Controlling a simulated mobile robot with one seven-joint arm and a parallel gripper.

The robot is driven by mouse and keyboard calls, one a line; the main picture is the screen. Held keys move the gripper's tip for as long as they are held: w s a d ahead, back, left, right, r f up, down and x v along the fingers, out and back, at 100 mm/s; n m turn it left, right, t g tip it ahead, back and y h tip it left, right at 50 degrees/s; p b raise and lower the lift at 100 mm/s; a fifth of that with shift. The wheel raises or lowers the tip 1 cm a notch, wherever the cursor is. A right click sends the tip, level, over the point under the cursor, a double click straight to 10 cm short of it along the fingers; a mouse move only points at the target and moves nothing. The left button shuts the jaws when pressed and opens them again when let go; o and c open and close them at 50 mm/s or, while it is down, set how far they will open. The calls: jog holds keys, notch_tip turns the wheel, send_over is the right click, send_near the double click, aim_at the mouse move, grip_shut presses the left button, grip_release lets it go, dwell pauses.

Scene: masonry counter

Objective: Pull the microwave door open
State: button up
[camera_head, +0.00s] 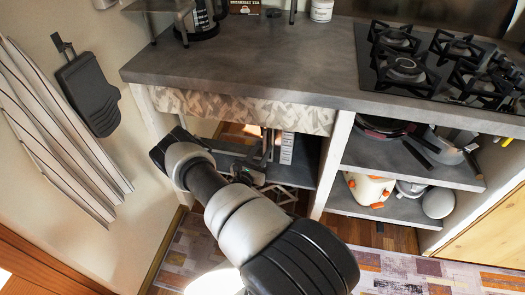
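The microwave (287,150) appears to be in the left bay under the counter. I see a light, narrow strip that looks like its control panel, and dark surfaces around it. My arm comes up from the bottom, bends at the left, and covers much of the bay. My gripper (262,152) seems to be the dark, small shape just left of the panel strip, in front of the microwave. Its fingers are too small and dark to tell open from shut. The door's handle and the door's angle cannot be made out, and contact with the door cannot be told.
A grey counter (270,62) with a gas hob (405,70) runs above. A patterned valance (245,110) hangs over the bay. A pale post (334,160) separates it from shelves with pans (384,127) and a white-orange pot (369,188). A patterned rug (400,272) covers the floor.

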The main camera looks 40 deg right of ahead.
jog(key=shift+w+d, duration=0.15)
jog(key=shift+d, duration=0.1)
grip_shut()
jog(key=shift+a, duration=0.1)
